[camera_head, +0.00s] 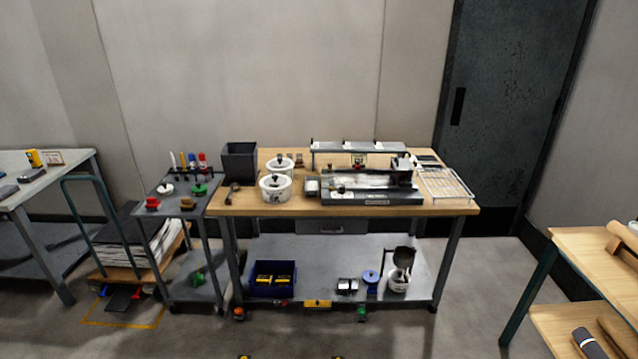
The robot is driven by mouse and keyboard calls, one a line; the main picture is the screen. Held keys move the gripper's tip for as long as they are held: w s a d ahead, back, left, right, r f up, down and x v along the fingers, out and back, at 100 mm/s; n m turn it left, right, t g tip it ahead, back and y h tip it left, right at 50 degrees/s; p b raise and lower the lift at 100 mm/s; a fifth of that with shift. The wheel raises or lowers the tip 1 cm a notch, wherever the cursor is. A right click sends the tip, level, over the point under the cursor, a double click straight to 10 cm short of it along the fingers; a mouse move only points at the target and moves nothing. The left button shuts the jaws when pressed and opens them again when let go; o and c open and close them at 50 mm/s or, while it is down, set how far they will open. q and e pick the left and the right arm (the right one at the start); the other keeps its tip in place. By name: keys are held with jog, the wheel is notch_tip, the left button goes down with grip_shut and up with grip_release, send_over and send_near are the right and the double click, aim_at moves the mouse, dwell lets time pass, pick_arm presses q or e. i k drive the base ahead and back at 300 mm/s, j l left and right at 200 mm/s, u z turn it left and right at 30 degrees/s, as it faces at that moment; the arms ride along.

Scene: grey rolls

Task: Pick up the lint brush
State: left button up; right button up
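I cannot surely make out the lint brush at this size. A small brown brush-like block (188,203) lies on the front of the small grey side stand (155,208), left of the wooden workbench. A dark object with a handle (233,189) lies at the left end of the workbench (400,209), in front of a black bin. I cannot tell whether either is the lint brush.
The workbench holds a black bin (239,162), white pots (275,189), a long grey machine (370,196) and a wire rack (445,185). A blue crate (272,279) sits on its lower shelf. Other tables stand left and right.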

aim_at(186, 205)
jog(key=i+j, duration=0.3)
jog(key=i, duration=0.2)
jog(key=i+j+u, duration=0.1)
jog(key=i+j, duration=0.2)
jog(key=i, duration=0.2)
jog(key=i+j, duration=0.3)
jog(key=i, duration=0.2)
jog(key=i+j, duration=0.25)
jog(key=i, duration=0.25)
jog(key=i+j+u, duration=0.1)
jog(key=i+j, duration=0.15)
jog(key=i, duration=0.25)
jog(key=i+j, duration=0.25)
jog(key=i, duration=0.25)
jog(key=u, duration=0.05)
